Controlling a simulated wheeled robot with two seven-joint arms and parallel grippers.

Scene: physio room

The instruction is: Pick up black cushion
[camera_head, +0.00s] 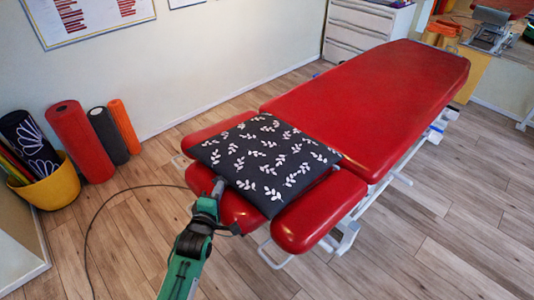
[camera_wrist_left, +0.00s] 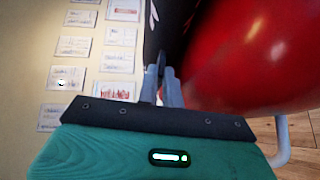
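The black cushion (camera_head: 263,158) with white leaf prints lies on the near, headrest end of the red treatment table (camera_head: 370,95). My left gripper (camera_head: 218,187) reaches in from below and meets the cushion's near left edge. In the left wrist view, the cushion (camera_wrist_left: 160,30) shows as a dark strip with white marks beside the red padding. There the two fingers of my left gripper (camera_wrist_left: 161,82) are close together, with the cushion's dark edge between them. The cushion still lies on the padding. My right gripper is not in view.
A yellow basket (camera_head: 50,188) and several rollers, one a red roller (camera_head: 80,140), stand by the left wall. A white drawer cabinet (camera_head: 362,28) is behind the table. A thin dark cable (camera_head: 100,208) lies on the floor. The wooden floor at right is clear.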

